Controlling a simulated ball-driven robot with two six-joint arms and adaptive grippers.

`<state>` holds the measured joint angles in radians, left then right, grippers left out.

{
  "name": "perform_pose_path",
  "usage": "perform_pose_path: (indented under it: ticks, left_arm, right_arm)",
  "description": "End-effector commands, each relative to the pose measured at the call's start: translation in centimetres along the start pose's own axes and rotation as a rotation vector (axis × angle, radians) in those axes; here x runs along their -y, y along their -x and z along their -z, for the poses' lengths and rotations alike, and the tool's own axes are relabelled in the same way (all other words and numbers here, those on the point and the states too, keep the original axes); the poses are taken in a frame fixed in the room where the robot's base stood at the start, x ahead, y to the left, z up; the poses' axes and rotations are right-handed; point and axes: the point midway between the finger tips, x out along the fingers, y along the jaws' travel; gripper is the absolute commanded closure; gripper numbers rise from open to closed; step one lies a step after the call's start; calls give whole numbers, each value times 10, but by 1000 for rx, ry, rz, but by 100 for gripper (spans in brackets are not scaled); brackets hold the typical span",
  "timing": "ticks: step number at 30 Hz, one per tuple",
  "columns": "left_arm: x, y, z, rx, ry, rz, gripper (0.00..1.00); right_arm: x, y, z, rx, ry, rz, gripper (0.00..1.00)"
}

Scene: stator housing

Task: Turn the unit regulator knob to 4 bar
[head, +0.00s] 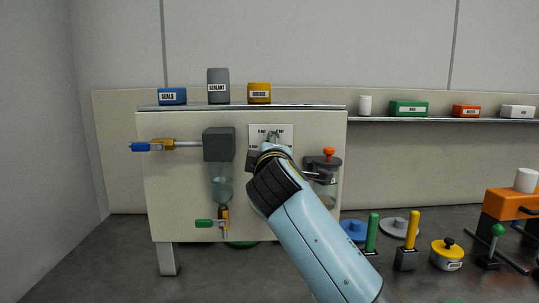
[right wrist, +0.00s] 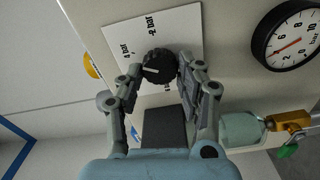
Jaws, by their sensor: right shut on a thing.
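The regulator knob (right wrist: 158,66) is black and round with a white pointer line, in the right wrist view. It sits on a white label plate (right wrist: 178,25) marked "4 bar" and "2 bar", with another label partly hidden. The pointer line faces left in that view, near the "4 bar" side. My right gripper (right wrist: 160,72) has one finger on each side of the knob and is shut on it. In the head view the plate (head: 284,131) shows behind my right gripper (head: 271,141); the knob is hidden there. My left gripper is not in view.
A round gauge (right wrist: 290,38) with a red needle is beside the plate. The panel (head: 180,190) also carries a grey block with a clear bowl (head: 220,182) and an orange-topped jar (head: 328,165). Labelled boxes stand on top; several coloured parts fill the bench at right.

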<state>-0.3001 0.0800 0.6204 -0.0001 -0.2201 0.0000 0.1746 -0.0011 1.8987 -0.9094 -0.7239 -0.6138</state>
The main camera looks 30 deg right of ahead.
Motion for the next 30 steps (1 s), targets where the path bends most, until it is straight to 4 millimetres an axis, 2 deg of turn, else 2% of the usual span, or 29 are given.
perform_pose_path:
  ticks: [15,16,20,21,30]
  left_arm:
    - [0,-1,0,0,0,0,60]
    - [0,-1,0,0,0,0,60]
    - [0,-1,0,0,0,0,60]
    - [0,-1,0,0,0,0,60]
    - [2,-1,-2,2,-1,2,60]
  right_arm:
    - [2,0,-1,2,-16,5,96]
    - [2,0,-1,2,-16,5,60]
    - [2,0,-1,2,-16,4,43]
    - [2,0,0,2,-16,4,40]
    - [-3,0,1,1,-18,0,40]
